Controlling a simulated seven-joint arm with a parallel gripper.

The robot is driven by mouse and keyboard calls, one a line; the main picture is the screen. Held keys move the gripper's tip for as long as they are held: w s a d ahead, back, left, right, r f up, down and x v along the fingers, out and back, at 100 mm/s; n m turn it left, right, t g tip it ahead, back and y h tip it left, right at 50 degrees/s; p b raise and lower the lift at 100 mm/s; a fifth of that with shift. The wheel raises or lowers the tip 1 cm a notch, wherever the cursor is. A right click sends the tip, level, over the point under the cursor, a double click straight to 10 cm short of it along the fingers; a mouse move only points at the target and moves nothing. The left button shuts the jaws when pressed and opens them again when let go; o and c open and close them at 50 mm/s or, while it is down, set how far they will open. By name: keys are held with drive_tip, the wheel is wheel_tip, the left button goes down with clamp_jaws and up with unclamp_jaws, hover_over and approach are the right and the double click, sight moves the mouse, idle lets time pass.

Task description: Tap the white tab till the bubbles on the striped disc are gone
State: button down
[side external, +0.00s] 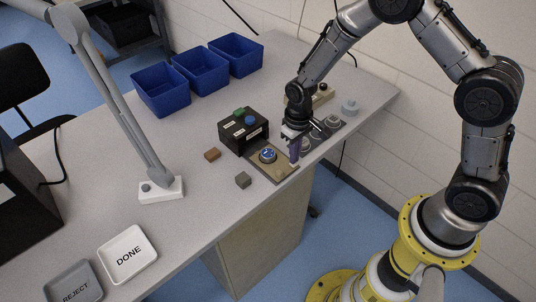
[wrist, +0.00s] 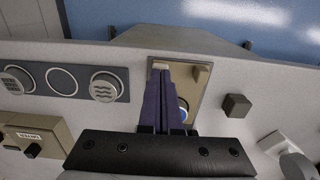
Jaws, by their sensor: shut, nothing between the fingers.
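A tan press plate (side external: 284,172) lies near the table's front edge, with a round blue-and-white disc (side external: 268,155) on it. In the wrist view only a sliver of the disc (wrist: 183,113) shows beside my fingers; stripes and bubbles are too small or hidden to tell. The plate (wrist: 188,93) also bears a pale tab (wrist: 160,66) and a tan block (wrist: 202,74) at its far edge. My gripper (side external: 294,161) has purple fingers, shut and empty, pointing down over the plate. In the wrist view the fingertips (wrist: 161,72) are right by the pale tab; whether they touch is unclear.
A grey strip (wrist: 84,87) with round patterned pieces lies beside the plate. A black box (side external: 232,137) with green and blue tops stands behind. DONE (side external: 148,268) and REJECT (side external: 93,290) trays are front left.

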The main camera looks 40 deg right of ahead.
drive_tip(key=shift+f, duration=0.65)
idle(0.8)
drive_tip(key=shift+r, duration=0.1)
wheel_tip(320, 180, up, 8)
idle(1.1)
idle(0.4)
drive_tip(key=s+d+r+t, duration=0.1)
drive_tip(key=s+r+t, duration=0.1)
drive_tip(key=r, duration=0.8)
drive_tip(key=s+d+r+t, duration=0.1)
drive_tip(key=s+r+t, duration=0.2)
drive_tip(key=r, duration=0.6)
drive_tip(key=s+d+r+t, duration=0.1)
drive_tip(key=s+r, duration=0.4)
drive_tip(key=s, duration=0.4)
drive_tip(key=s+f, duration=0.3)
drive_tip(key=s, duration=0.5)
drive_tip(key=shift+s+d, duration=0.2)
drive_tip(key=shift+s, duration=0.2)
